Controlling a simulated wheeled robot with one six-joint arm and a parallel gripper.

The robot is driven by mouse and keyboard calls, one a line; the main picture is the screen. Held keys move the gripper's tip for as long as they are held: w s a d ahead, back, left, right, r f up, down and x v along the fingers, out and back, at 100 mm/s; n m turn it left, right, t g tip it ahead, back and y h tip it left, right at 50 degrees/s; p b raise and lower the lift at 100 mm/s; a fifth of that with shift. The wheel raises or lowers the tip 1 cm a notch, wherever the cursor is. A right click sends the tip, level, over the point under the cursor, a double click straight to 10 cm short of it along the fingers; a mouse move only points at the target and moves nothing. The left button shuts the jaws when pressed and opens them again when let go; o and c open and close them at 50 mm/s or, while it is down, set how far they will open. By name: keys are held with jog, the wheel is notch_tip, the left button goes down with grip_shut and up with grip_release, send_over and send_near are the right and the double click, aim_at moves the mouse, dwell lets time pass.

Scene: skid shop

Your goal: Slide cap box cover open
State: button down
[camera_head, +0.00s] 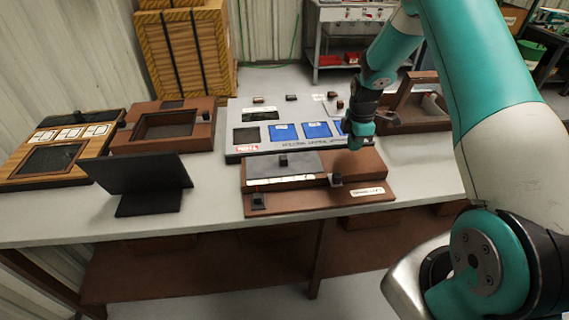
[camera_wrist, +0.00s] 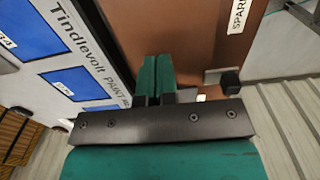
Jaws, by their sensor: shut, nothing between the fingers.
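The cap box, a low brown box (camera_head: 372,170), stands at the front middle of the table with a white label on its right part. A grey cover panel (camera_head: 300,172) with a small black knob (camera_head: 283,159) lies over its left part. My gripper (camera_head: 355,146) is over the back right of the box, apart from the knob. In the wrist view its two green fingers (camera_wrist: 155,78) are shut together and empty above the brown surface (camera_wrist: 185,35). A dark block (camera_wrist: 230,82) shows to their right. The gripper hides part of the box.
A grey panel (camera_head: 236,157) with blue plates stands behind the box. A black screen (camera_head: 140,174) and a brown frame (camera_head: 122,142) are at left. A brown carrier (camera_head: 400,124) stands behind at right. The front table strip is clear.

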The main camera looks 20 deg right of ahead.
jog(key=shift+s+d, duration=0.15)
jog(key=shift+d, duration=0.2)
jog(key=shift+d, duration=0.1)
jog(key=shift+s+d, duration=0.25)
jog(key=shift+d, duration=0.55)
jog(key=shift+s+d, duration=0.2)
jog(key=shift+d, duration=0.6)
jog(key=shift+d, duration=0.1)
jog(key=shift+s+d, duration=0.25)
jog(key=shift+d, duration=0.55)
jog(key=shift+s+d, duration=0.25)
jog(key=shift+d, duration=0.55)
jog(key=shift+d, duration=0.1)
jog(key=shift+s+d, duration=0.25)
jog(key=shift+d, duration=0.55)
jog(key=shift+s+d, duration=0.25)
jog(key=shift+d, duration=0.5)
jog(key=shift+a, duration=0.2)
